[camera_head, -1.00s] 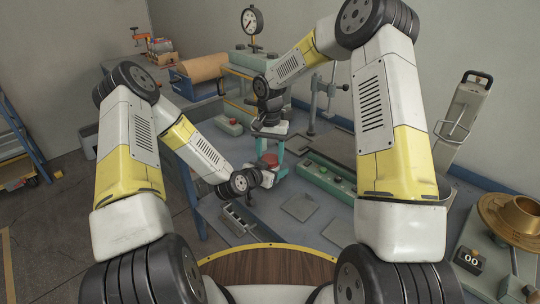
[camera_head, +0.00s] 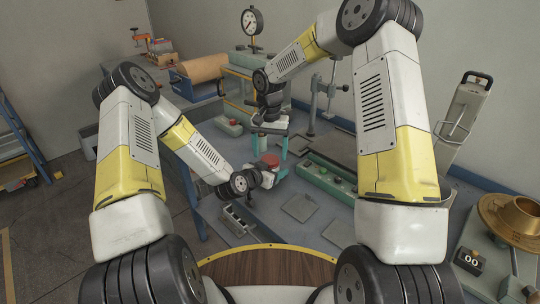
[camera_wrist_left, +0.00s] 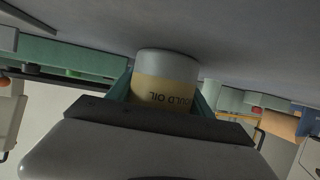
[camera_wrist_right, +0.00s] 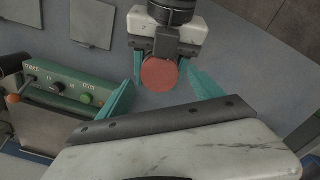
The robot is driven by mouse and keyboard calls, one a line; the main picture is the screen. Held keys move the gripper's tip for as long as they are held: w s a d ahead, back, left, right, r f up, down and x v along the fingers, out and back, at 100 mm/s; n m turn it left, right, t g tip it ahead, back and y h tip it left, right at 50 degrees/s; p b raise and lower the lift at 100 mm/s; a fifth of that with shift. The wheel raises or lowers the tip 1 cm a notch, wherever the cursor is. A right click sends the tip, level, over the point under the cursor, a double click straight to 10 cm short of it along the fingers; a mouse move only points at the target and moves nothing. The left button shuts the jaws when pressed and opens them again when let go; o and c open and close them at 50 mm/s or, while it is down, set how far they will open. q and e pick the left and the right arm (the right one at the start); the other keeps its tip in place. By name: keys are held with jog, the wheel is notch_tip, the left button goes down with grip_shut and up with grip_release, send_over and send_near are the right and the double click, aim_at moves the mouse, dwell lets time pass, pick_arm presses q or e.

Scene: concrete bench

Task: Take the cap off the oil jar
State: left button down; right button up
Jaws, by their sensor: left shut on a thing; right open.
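The oil jar (camera_wrist_left: 164,88) is a pale jar with a yellow label reading "OULD OIL", upside down in the left wrist view. My left gripper (camera_head: 262,181) is shut around its body just over the bench. The round red cap (camera_head: 268,160) is on top of the jar; in the right wrist view the cap (camera_wrist_right: 160,75) is a red disc between the left gripper's teal fingers. My right gripper (camera_head: 270,151) points down above the cap, open and empty, with a finger to either side and apart from it. In the head view the jar body is mostly hidden by the left gripper.
A green control box (camera_head: 325,178) with buttons lies right of the jar. Flat grey plates (camera_head: 299,207) lie on the bench (camera_head: 275,215) in front. A grey slotted block (camera_head: 238,218) is near the left arm. A press with a gauge (camera_head: 252,22) stands behind.

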notch_tip(320, 180, up, 3)
jog(key=shift+f, duration=0.15)
jog(key=shift+c, duration=0.4)
jog(key=m, duration=0.1)
jog(key=r+m, duration=0.1)
jog(key=shift+s+m, duration=0.15)
jog(key=shift+m, duration=0.25)
notch_tip(320, 180, up, 2)
jog(key=m, duration=0.3)
jog(key=shift+r+m, duration=0.1)
jog(key=shift+m, duration=0.3)
jog(key=shift+f, duration=3.9)
jog(key=shift+c, duration=0.4)
jog(key=c, duration=1.4)
jog(key=n, duration=0.6)
jog(key=shift+n, duration=0.3)
